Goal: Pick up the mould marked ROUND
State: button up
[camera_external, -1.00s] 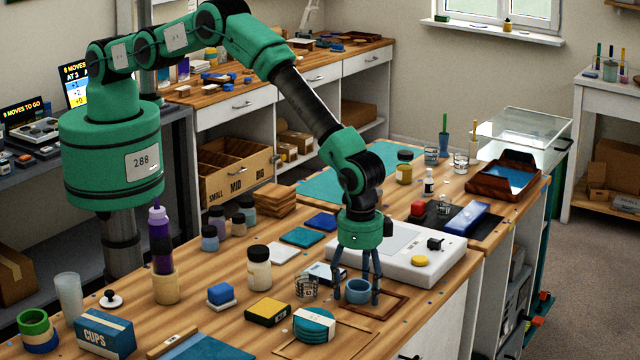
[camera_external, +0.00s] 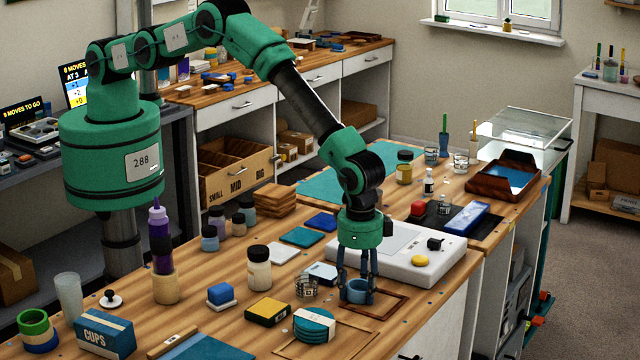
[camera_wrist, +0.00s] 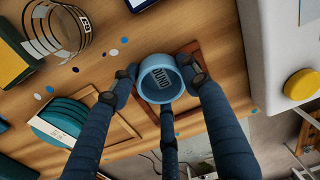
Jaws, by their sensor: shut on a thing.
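The mould marked ROUND (camera_wrist: 160,80) is a small light-blue round cup; dark lettering reading ROUND shows inside it in the wrist view. In the external view the mould (camera_external: 358,291) is at the front edge of the workbench, by a brown wooden frame (camera_external: 393,305). My gripper (camera_external: 357,288) points straight down with its dark-blue fingers closed around the mould's sides. The wrist view shows the fingers of my gripper (camera_wrist: 160,88) touching the mould from several sides. I cannot tell whether the mould's base is clear of the bench.
A clear ringed cup (camera_external: 307,287) and a stack of teal discs (camera_external: 314,324) stand to the left. A white device with a yellow knob (camera_external: 419,260) is close on the right. A yellow-and-black box (camera_external: 268,311) lies farther left.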

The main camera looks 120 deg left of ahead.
jog(key=shift+r, duration=0.15)
jog(key=shift+r, duration=0.75)
jog(key=shift+w+r+b, duration=0.1)
jog(key=shift+r+b, duration=0.2)
jog(key=shift+r, duration=0.65)
jog(key=s, duration=0.5)
jog(key=s+a, duration=0.1)
jog(key=s, duration=0.4)
jog(key=s+r+b, duration=0.1)
jog(key=s, duration=0.5)
jog(key=shift+a+r, duration=0.1)
jog(key=shift+a, duration=0.3)
